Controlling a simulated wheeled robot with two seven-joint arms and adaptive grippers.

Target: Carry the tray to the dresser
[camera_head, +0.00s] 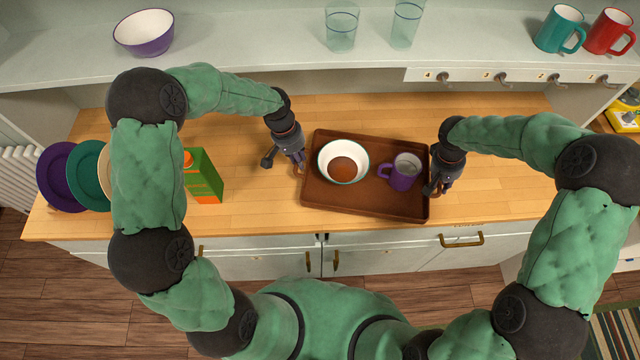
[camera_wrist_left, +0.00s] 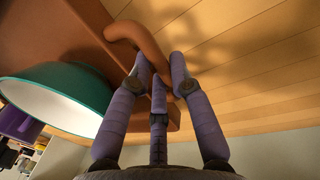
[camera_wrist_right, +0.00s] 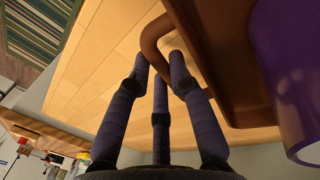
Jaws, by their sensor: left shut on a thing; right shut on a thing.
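The brown tray (camera_head: 350,200) is over the wooden top of the dresser, in the middle of the head view; I cannot tell whether it touches the wood. A white bowl with a teal rim and brown contents (camera_head: 343,161) and a purple mug (camera_head: 401,172) stand in it. My left gripper (camera_head: 298,167) is shut on the tray's left handle, seen in the left wrist view (camera_wrist_left: 140,42). My right gripper (camera_head: 432,187) is shut on the right handle, seen in the right wrist view (camera_wrist_right: 150,42). The bowl (camera_wrist_left: 60,95) and mug (camera_wrist_right: 290,75) also show close up there.
A green and orange carton (camera_head: 204,178) and upright plates (camera_head: 68,178) stand left of the tray. A shelf behind holds a purple bowl (camera_head: 145,33), glasses (camera_head: 342,27) and mugs (camera_head: 560,30). The wooden top (camera_head: 500,195) is clear right of the tray.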

